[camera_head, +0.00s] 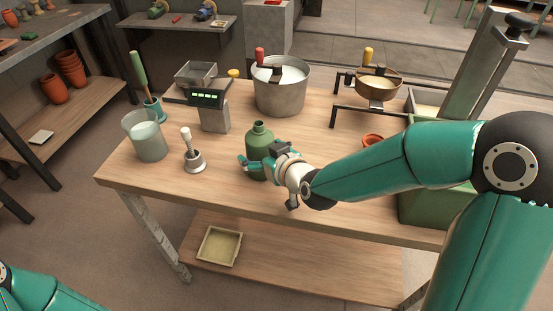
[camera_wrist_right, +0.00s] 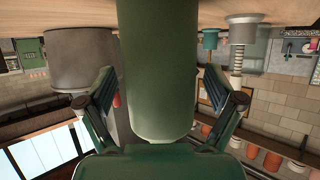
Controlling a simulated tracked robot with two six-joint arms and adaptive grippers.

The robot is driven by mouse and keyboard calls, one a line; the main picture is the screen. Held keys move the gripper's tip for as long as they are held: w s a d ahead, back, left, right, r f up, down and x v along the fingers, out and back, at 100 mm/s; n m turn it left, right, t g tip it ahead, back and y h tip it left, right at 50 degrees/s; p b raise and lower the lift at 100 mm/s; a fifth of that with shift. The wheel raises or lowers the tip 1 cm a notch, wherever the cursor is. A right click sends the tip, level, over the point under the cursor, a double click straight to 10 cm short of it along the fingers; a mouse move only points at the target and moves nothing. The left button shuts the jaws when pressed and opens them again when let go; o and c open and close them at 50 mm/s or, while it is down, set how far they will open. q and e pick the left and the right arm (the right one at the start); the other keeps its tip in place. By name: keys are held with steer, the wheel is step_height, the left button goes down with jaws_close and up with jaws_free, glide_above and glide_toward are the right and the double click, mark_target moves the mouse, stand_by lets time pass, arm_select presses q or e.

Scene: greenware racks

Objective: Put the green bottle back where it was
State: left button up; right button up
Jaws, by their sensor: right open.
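The green bottle (camera_head: 259,138) stands upright on the wooden table, near its front edge. My right gripper (camera_head: 262,158) is at the bottle's body from the front right. In the right wrist view, which is upside down, the bottle (camera_wrist_right: 158,60) fills the middle between the two spread fingers. A gap shows on each side, so the gripper is open around it and not clamped. The gripper hides the lower right side of the bottle in the head view. Only a piece of my left arm shows at the lower left; its gripper is out of view.
A white-handled tool on a round base (camera_head: 194,160) and a glass beaker (camera_head: 149,142) stand left of the bottle. A scale (camera_head: 214,112) and a steel pot (camera_head: 281,95) are behind it. A bowl on a stand (camera_head: 377,88) is at the back right. Bare tabletop lies between bottle and pot.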

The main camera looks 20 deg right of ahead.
steer(key=b+v, duration=0.1)
steer(key=v, duration=1)
steer(key=shift+s, duration=0.3)
steer(key=shift+r, duration=0.1)
